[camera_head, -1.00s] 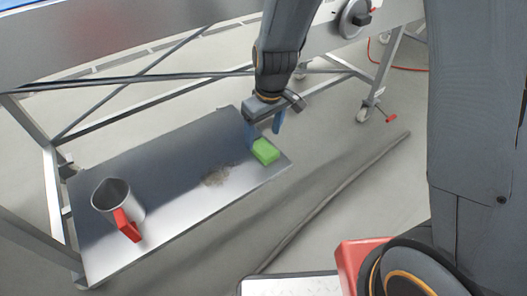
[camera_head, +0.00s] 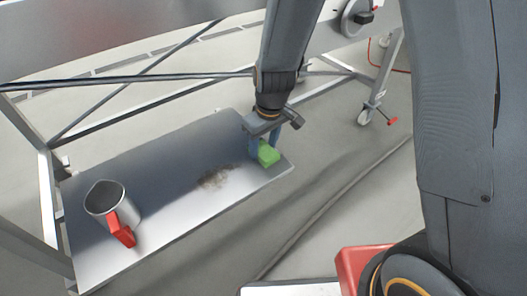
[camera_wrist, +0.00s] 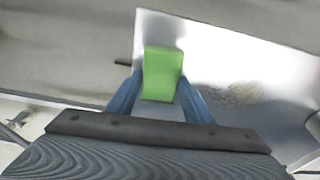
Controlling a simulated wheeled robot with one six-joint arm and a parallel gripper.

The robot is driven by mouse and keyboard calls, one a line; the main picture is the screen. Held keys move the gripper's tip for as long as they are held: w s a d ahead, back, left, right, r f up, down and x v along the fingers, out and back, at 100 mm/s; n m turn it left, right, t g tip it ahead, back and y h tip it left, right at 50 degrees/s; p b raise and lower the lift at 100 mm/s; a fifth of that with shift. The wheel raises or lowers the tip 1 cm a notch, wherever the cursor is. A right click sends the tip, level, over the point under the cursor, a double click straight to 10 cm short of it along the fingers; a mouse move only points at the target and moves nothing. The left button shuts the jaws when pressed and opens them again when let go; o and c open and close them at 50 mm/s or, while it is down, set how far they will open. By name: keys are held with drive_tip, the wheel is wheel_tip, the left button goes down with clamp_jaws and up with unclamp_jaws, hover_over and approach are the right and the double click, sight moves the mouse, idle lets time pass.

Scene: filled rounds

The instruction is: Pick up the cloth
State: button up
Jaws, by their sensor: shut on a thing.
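The green cloth (camera_head: 268,155), a small folded block, is at the right end of the grey metal shelf (camera_head: 150,180). My gripper (camera_head: 265,146) reaches down over it with its two blue fingers, shut on the cloth. In the wrist view the cloth (camera_wrist: 162,75) sits between the blue fingers (camera_wrist: 160,95), one at each side. I cannot tell whether the cloth still touches the shelf.
A metal jug with a red handle (camera_head: 107,203) stands at the shelf's left end. A dark smudge of dirt (camera_head: 214,179) lies mid-shelf, left of the cloth. Frame legs and braces (camera_head: 46,195) surround the shelf.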

sight(263, 149)
wheel_tip(263, 149, up, 10)
drive_tip(key=p, duration=0.3)
drive_tip(key=shift+p, duration=0.3)
